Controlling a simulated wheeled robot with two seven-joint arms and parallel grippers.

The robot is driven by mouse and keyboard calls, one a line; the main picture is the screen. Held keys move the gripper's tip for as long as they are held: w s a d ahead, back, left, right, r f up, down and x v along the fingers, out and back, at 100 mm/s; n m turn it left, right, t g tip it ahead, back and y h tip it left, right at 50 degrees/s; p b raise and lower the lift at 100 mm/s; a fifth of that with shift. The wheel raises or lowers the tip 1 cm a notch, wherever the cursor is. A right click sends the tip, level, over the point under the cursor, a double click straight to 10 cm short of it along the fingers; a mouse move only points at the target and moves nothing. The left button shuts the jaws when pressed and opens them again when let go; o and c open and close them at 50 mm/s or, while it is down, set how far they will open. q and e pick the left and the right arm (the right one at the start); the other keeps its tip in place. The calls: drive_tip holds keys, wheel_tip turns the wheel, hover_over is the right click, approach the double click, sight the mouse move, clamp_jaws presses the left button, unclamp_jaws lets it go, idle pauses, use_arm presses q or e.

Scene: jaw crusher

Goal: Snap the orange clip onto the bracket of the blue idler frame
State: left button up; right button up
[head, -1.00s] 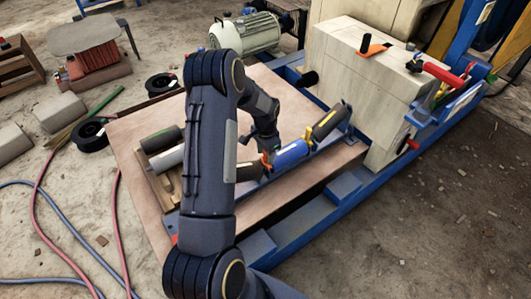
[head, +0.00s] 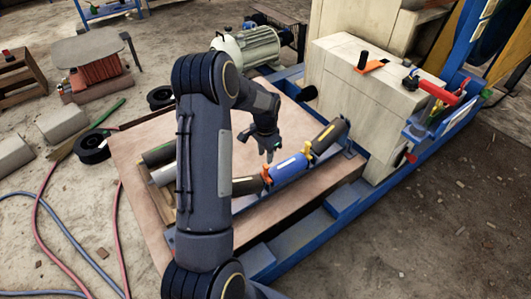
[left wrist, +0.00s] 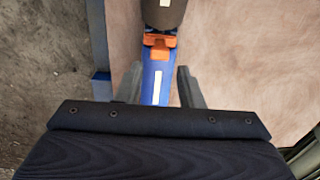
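The orange clip (head: 267,174) sits at the joint between a dark roller (head: 245,186) and the blue roller (head: 290,167) of the idler frame. In the left wrist view the orange clip (left wrist: 157,41) lies across the near end of the dark roller, beyond my fingertips. My left gripper (head: 268,158) hangs above the rollers near the clip. In the left wrist view my left gripper (left wrist: 158,82) is open and empty, its fingers either side of the blue roller (left wrist: 156,80). Whether the clip is seated on its bracket cannot be told. My right gripper is not in view.
A yellow clip (head: 308,151) stands at the other end of the blue roller, by another dark roller (head: 329,135). The wooden board (head: 135,135) underneath has bare room. The pale crusher body (head: 350,85) with a red-handled lever (head: 440,92) stands to the right.

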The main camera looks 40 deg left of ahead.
sight(266, 166)
use_arm(q)
wheel_tip(266, 166, up, 2)
drive_tip(key=p, duration=0.2)
drive_tip(key=shift+r+n+p, duration=0.2)
drive_tip(key=shift+n+p, duration=0.2)
drive_tip(key=c, duration=0.5)
drive_tip(key=shift+r+p, duration=0.15)
drive_tip(key=shift+p, duration=0.15)
clamp_jaws()
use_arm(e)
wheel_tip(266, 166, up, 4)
use_arm(q)
drive_tip(key=shift+n, duration=0.3)
drive_tip(key=shift+w+f+b, duration=0.1)
drive_tip(key=shift+f+b, duration=2.05)
drive_tip(key=shift+f, duration=1)
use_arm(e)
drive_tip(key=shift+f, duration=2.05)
